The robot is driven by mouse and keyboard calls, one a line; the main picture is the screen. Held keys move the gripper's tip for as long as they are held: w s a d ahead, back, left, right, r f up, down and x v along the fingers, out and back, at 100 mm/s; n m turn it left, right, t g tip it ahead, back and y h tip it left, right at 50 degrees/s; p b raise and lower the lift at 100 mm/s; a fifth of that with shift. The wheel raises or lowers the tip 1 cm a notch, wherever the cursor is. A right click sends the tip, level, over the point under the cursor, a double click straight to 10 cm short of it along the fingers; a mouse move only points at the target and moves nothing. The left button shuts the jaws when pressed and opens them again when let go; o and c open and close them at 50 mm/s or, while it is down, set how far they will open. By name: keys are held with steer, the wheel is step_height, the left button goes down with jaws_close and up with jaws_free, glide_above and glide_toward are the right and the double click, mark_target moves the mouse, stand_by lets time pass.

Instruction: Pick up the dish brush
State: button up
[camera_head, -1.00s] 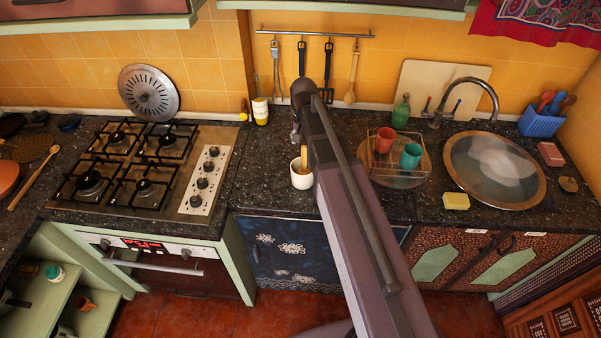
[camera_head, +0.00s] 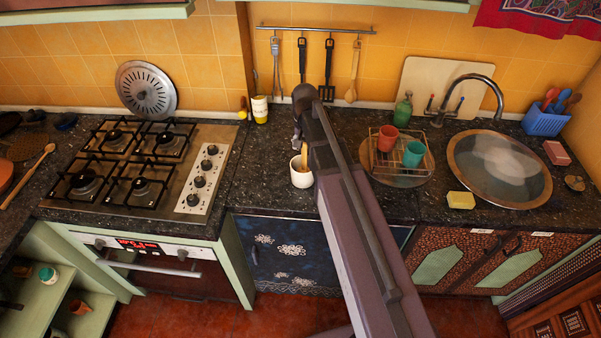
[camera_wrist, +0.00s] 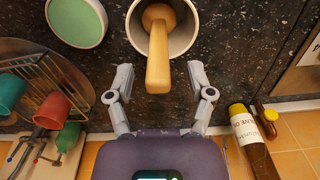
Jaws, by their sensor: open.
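The dish brush (camera_wrist: 159,55) has a light wooden handle and stands in a white mug (camera_wrist: 185,28), its handle end pointing toward my gripper. Its lower part is hidden inside the mug. In the head view the brush (camera_head: 304,158) shows as a small tan piece above the white mug (camera_head: 301,179), just left of my arm. My gripper (camera_wrist: 159,82) is open in the wrist view, one finger on each side of the handle end, with a gap on both sides. In the head view my arm partly hides the gripper and the counter behind it.
A green-topped round dish (camera_wrist: 76,22) lies near the mug. A wire rack (camera_head: 398,155) with cups stands right, and a yellow-white bottle (camera_head: 260,109) stands behind left. The stove (camera_head: 140,178) is left, the sink (camera_head: 500,168) right. Utensils hang on the wall.

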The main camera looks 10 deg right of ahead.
steer(key=shift+f+b, duration=0.4)
steer(key=shift+f, duration=0.25)
jaws_close()
